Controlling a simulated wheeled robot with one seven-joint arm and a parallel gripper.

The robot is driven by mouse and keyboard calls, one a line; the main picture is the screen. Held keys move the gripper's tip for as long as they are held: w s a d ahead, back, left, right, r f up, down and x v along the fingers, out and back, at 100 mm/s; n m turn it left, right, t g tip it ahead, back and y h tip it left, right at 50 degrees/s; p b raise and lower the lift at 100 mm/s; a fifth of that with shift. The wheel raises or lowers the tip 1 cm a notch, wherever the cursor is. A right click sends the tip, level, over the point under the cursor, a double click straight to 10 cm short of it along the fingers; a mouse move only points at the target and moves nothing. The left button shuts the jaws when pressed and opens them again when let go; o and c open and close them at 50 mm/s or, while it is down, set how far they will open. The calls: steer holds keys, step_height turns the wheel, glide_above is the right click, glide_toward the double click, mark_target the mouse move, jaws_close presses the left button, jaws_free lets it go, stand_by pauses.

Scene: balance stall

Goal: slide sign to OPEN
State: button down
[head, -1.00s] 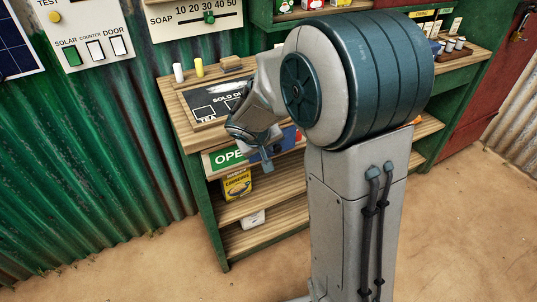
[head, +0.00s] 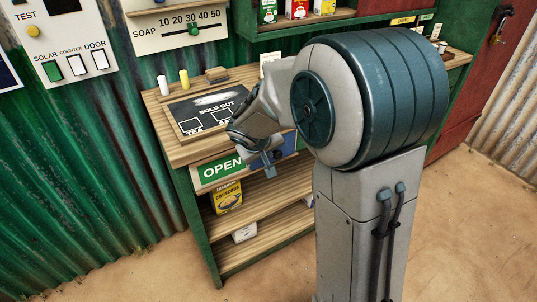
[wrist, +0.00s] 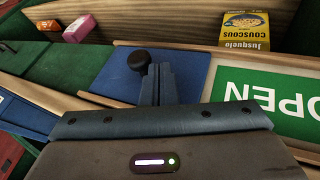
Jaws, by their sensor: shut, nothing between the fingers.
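The sign board runs along the front of the counter. Its green OPEN part (head: 221,167) shows in the head view and, upside down and cut off by the frame edge, in the wrist view (wrist: 285,112). A blue sliding panel (wrist: 190,72) lies beside it, with a black round knob (wrist: 138,59). The panel also shows partly behind my gripper in the head view (head: 288,145). My gripper (wrist: 157,70) is shut and empty, its fingertips right beside the knob on the OPEN side. I cannot tell whether they touch the knob. In the head view my gripper (head: 270,172) is in front of the sign.
A yellow couscous box (head: 227,197) stands on the shelf below the sign. The counter top holds a chalkboard (head: 207,109). Wall switches (head: 77,64) and a soap slider (head: 194,28) are at the upper left. The floor in front is free.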

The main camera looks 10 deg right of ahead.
steer(key=a+f+p+v, duration=0.1)
steer(key=a+v, duration=0.1)
steer(key=v, duration=1)
steer(key=shift+a, duration=0.15)
steer(key=s+d+r+m+g+y+p, duration=0.1)
steer(key=s+d+r+p, duration=0.2)
steer(key=s+r+p, duration=0.3)
steer(key=s+d+r+m+g+y+p, duration=0.1)
steer(key=s+d+r+y+p, duration=0.1)
steer(key=s+d+r+p, duration=0.2)
steer(key=s+r+p, duration=0.3)
steer(key=s+p, duration=0.3)
steer(key=s, duration=0.3)
steer(key=shift+d+m+g+y, duration=0.2)
steer(key=shift+m+g+y, duration=0.1)
steer(key=shift+m+g, duration=0.1)
steer(key=shift+d+r, duration=0.1)
steer(key=shift+r, duration=0.05)
